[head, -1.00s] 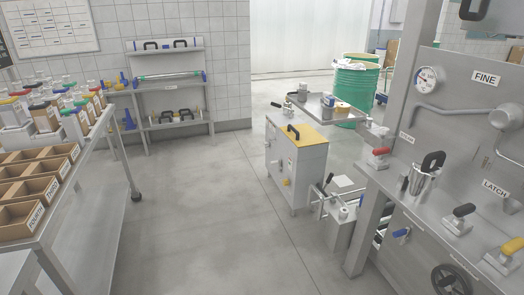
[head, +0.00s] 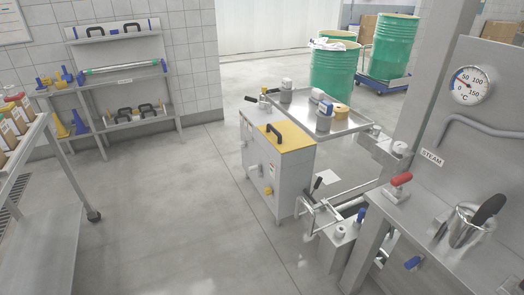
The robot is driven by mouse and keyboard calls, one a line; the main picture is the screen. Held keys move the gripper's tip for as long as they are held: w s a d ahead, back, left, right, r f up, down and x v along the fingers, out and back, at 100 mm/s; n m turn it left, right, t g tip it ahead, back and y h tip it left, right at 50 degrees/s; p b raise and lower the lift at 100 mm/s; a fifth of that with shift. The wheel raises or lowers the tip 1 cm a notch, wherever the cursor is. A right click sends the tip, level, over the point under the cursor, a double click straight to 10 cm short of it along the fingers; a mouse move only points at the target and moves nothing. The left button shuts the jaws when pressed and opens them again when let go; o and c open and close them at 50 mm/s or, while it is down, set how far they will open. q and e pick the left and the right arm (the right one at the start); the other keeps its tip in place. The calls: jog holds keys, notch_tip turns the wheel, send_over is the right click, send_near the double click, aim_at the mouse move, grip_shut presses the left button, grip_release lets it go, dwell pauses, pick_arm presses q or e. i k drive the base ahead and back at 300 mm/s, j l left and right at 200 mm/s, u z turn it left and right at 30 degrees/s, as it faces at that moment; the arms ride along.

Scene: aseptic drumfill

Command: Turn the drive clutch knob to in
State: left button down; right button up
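I cannot tell which part is the drive clutch knob, as no label for it is readable. A small yellow knob (head: 268,190) is on the side of the grey cabinet (head: 296,185) with a yellow top. A low grey drive-like box (head: 337,254) stands to the right of that cabinet, with a small white cap (head: 340,232) on it and a blue-tipped lever (head: 361,214) beside it. Dark-ended levers (head: 308,209) stick out between the cabinet and the box. Neither of my grippers shows in the head view.
A tray (head: 345,126) with several small containers stands behind the cabinet. A panel with a gauge (head: 470,85), a red-handled valve (head: 400,181) and a metal cup (head: 465,230) is at right. A shelf rack (head: 125,80) is at left. The floor (head: 170,215) between is clear.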

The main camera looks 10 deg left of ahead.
aim_at(267, 191)
jog(key=i+j, duration=0.1)
jog(key=i, duration=0.35)
jog(key=i+j, duration=0.1)
jog(key=i, duration=0.3)
